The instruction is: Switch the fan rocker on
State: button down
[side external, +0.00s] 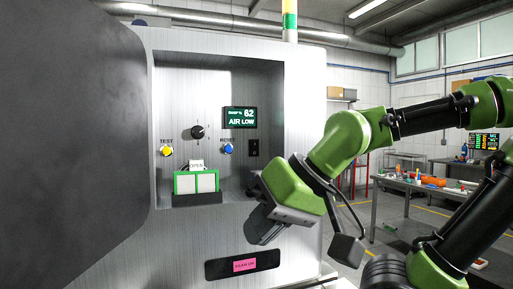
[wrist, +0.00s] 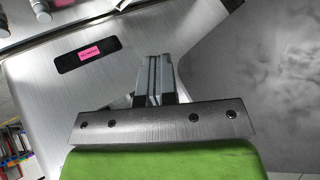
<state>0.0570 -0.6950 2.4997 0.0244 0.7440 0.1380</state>
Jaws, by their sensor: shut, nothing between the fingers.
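A small black rocker switch (side external: 253,147) is set in the recessed panel, just right of the blue button in the side external view. No label on it can be read, and its position is too small to tell. My gripper (side external: 259,238) points down and to the left in front of the cabinet, below the rocker and apart from it. In the wrist view my gripper (wrist: 153,62) shows its fingers together with nothing between them. The rocker does not show in the wrist view.
The recessed panel has a yellow button (side external: 166,150), a black knob (side external: 197,132), a blue button (side external: 228,149), a display (side external: 240,118) reading AIR LOW and a green-framed white switch (side external: 196,182). A pink label (side external: 245,265) sits below. A workbench (side external: 420,185) stands behind at right.

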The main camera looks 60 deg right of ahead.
aim_at(255, 142)
jog(key=w+d+r+m+t+h, duration=0.2)
jog(key=d+m+h, duration=0.3)
jog(key=d+m, duration=0.2)
jog(key=w+d+r+m+t+h, duration=0.1)
jog(key=w+d+r+m+h, duration=0.1)
jog(key=d+m+h, duration=0.3)
jog(key=w+d+r+m+t+h, duration=0.2)
jog(key=d+m+h, duration=0.3)
jog(key=d+m, duration=0.4)
jog(key=d, duration=0.4)
jog(key=shift+w+r+t, duration=0.25)
jog(key=shift+w+t, duration=0.05)
jog(key=shift+w, duration=0.1)
jog(key=x, duration=1.4)
